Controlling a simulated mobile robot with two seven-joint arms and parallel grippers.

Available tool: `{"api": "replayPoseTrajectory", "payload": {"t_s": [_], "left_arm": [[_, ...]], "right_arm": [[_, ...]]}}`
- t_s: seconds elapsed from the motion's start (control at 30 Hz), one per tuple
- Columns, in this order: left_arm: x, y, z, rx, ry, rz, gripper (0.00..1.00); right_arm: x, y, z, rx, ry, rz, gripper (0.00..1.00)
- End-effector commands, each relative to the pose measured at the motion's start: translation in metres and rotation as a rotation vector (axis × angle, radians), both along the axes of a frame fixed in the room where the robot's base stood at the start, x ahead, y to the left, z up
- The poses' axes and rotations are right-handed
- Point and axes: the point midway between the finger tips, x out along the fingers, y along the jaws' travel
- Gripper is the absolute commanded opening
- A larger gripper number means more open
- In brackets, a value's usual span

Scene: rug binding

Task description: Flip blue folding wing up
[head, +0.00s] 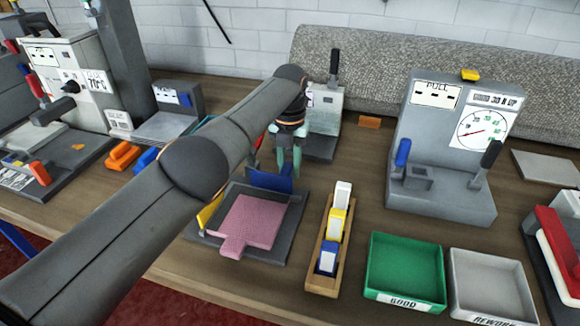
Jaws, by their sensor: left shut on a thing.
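The folding fixture (265,252) is a dark grey base on the table in the middle of the head view. A pink piece (247,222) with a tab toward the front lies flat on it. The blue folding wing (268,181) is at the fixture's back edge and looks raised; its exact angle is hard to tell. My left gripper (291,172) reaches down at the wing's right part and is shut on it. The fingertips are partly hidden behind the wing. A yellow wing (208,213) stands tilted at the left side, partly hidden by my left arm. My right gripper is not in view.
A wooden rack (322,285) with several coloured blocks stands just right of the fixture. Green (404,268) and grey (493,283) trays lie farther right. A pull-test machine (441,192) stands behind them. Another grey machine (324,120) stands behind my gripper.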

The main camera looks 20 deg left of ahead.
Motion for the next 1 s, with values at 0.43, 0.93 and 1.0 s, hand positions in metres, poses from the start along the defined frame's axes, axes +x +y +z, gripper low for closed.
{"api": "replayPoseTrajectory", "payload": {"t_s": [0.43,0.93,1.0], "left_arm": [[0.000,0.001,0.001,0.002,-0.001,0.001,0.60],[0.001,-0.001,0.053,0.001,-0.004,0.001,0.60],[0.001,0.000,0.070,0.001,-0.001,0.000,0.60]], "right_arm": [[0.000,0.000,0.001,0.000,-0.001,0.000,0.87],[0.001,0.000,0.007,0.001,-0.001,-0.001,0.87],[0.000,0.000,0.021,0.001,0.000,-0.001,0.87]]}}
